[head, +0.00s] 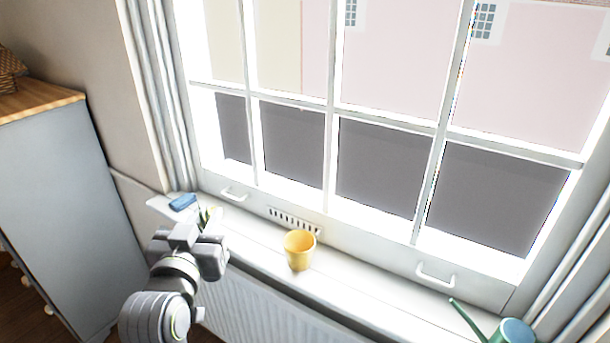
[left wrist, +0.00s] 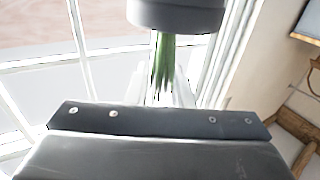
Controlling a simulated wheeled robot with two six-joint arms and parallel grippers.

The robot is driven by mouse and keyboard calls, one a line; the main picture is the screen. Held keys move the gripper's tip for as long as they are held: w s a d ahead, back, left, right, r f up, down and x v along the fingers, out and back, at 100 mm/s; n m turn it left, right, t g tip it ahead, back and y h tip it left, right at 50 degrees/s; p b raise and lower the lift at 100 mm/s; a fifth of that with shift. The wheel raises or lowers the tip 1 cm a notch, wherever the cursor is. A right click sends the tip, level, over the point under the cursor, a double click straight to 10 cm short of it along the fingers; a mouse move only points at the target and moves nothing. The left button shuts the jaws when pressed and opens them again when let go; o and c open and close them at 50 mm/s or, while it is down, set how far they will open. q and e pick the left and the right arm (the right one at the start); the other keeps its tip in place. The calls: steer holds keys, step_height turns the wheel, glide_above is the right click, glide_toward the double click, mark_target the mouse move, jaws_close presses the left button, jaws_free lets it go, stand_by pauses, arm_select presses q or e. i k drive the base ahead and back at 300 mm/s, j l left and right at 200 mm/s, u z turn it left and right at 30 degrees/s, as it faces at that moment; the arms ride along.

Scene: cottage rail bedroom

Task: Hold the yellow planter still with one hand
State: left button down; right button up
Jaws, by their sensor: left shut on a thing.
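The yellow planter (head: 299,251) stands upright on the white windowsill in the middle of the head view, with only yellow showing inside its rim. My left gripper (head: 208,232) is to the left of the planter, apart from it. It is shut on a green leafy plant (head: 211,214), whose leaves show just beyond the jaws. In the left wrist view the plant (left wrist: 165,62) shows as a green stalk between the dark jaw parts; its lower end is hidden. My right gripper is not in view.
The windowsill (head: 345,282) is narrow, with the window behind and a radiator (head: 250,310) below. A blue object (head: 183,201) lies at the sill's left end. A green watering can (head: 513,331) stands at the right.

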mark_target(300, 262)
steer(key=i+j+z, duration=0.1)
steer(key=j+z, duration=0.65)
steer(key=z, duration=0.15)
steer(key=j+z, duration=0.45)
steer(key=k+j, duration=0.1)
steer(key=j, duration=0.45)
steer(key=j+z, duration=0.15)
steer(key=j, duration=0.35)
steer(key=k+j, duration=0.2)
steer(key=j, duration=0.35)
